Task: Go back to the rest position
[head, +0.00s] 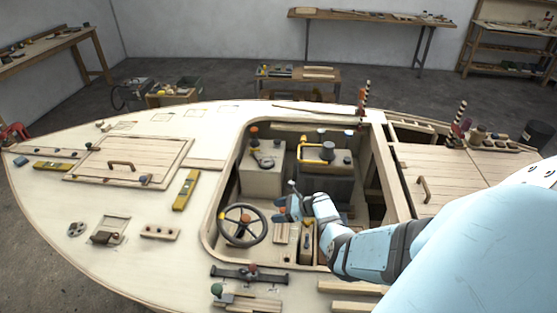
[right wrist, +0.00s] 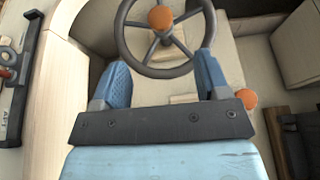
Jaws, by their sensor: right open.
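My right gripper (head: 284,206) is inside the cockpit opening of the plywood hull (head: 60,215), just right of the steering wheel (head: 242,238). In the right wrist view its two blue fingers (right wrist: 163,75) stand wide apart with nothing held between them. The steering wheel (right wrist: 158,65) with its orange hub lies beyond the fingertips there. An orange knob (right wrist: 246,99) is beside the right finger. My right arm reaches in from the right edge of the head view. My left gripper does not show.
Two consoles (head: 262,180) stand behind the gripper. A black bar fitting (head: 250,274) lies on the front deck, and a hatch with a handle (head: 424,190) is at the right. A striped post (head: 364,98) rises at the back rim.

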